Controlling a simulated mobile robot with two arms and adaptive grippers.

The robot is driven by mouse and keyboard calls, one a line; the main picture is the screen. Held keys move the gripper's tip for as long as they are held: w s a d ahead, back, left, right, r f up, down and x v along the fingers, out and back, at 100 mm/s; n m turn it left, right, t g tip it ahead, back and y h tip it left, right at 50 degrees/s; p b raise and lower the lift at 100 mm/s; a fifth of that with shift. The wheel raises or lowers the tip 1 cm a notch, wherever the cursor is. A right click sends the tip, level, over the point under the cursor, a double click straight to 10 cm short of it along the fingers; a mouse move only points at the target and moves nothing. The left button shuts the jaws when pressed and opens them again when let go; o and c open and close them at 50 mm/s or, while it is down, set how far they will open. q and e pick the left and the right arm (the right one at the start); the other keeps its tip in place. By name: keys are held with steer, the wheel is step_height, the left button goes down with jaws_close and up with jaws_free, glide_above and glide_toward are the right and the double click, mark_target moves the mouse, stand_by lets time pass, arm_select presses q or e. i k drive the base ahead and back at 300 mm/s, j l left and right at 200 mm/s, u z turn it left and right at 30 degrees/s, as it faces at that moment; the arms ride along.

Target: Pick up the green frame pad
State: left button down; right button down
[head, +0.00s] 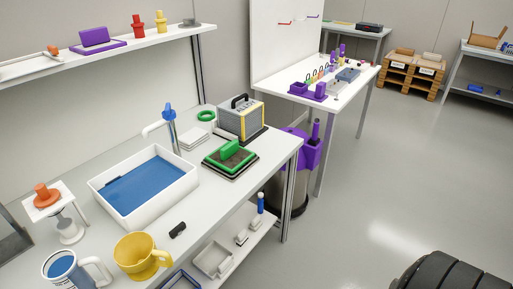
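The green frame pad (230,157) lies on the white workbench, toward its far right end. Neither of my grippers is in view.
Behind the pad stands a grey and yellow box with a black handle (241,118). A green ring (206,115) lies behind left. A white basin with blue inside (145,186) fills the bench to the left. A yellow mug (138,256) stands nearer. The floor at right is largely open.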

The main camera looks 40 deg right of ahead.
mark_target(230, 156)
steer(key=z, duration=0.95)
